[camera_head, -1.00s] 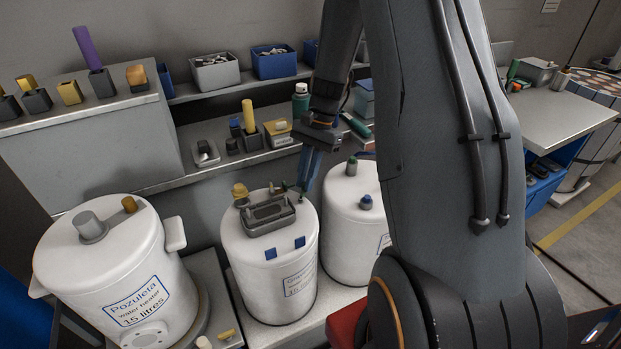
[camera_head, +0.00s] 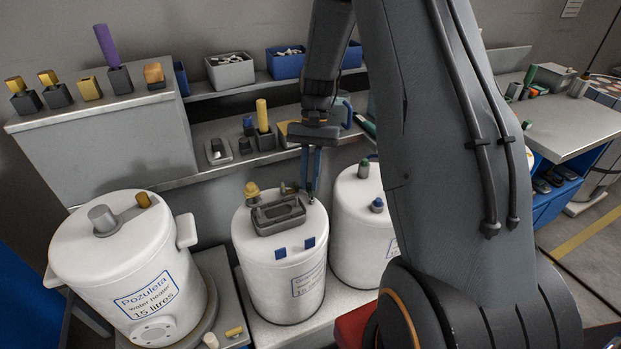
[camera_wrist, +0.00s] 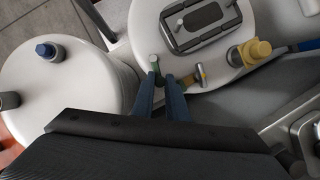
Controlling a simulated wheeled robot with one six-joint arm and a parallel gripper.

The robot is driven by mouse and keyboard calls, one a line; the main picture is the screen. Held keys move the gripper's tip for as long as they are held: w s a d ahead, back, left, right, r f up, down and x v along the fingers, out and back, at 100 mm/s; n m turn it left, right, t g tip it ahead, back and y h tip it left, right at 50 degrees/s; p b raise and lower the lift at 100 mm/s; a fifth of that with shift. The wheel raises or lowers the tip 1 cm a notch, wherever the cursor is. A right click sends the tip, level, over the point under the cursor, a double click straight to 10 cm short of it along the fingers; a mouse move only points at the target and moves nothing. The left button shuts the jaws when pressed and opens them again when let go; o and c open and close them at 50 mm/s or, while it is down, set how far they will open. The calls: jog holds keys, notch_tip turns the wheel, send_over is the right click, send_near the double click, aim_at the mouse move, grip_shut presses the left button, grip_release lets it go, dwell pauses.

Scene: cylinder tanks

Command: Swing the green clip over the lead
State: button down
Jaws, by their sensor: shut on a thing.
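My gripper (camera_head: 312,192) points down at the back right rim of the middle white tank (camera_head: 262,262). In the wrist view my gripper (camera_wrist: 162,80) has its two blue fingers close together on a small green piece, which looks like the green clip (camera_wrist: 157,70). The fingers hide part of it. A post with a pale round top (camera_wrist: 153,58) stands right beside it at the rim. A brown bar with a silver, yellow-striped piece (camera_wrist: 199,75) lies just right of the fingers. I cannot make out the lead.
A dark grey tray (camera_head: 277,216) and a yellow knob (camera_head: 252,190) sit on the middle tank's lid. A right tank (camera_head: 353,235) with green and blue caps and a left tank (camera_head: 120,270) stand close by. A shelf with bins (camera_head: 230,71) is behind.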

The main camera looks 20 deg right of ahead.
jog(key=shift+s+a+f, duration=0.1)
jog(key=c, duration=1.7)
grip_release()
jog(key=shift+c, duration=0.2)
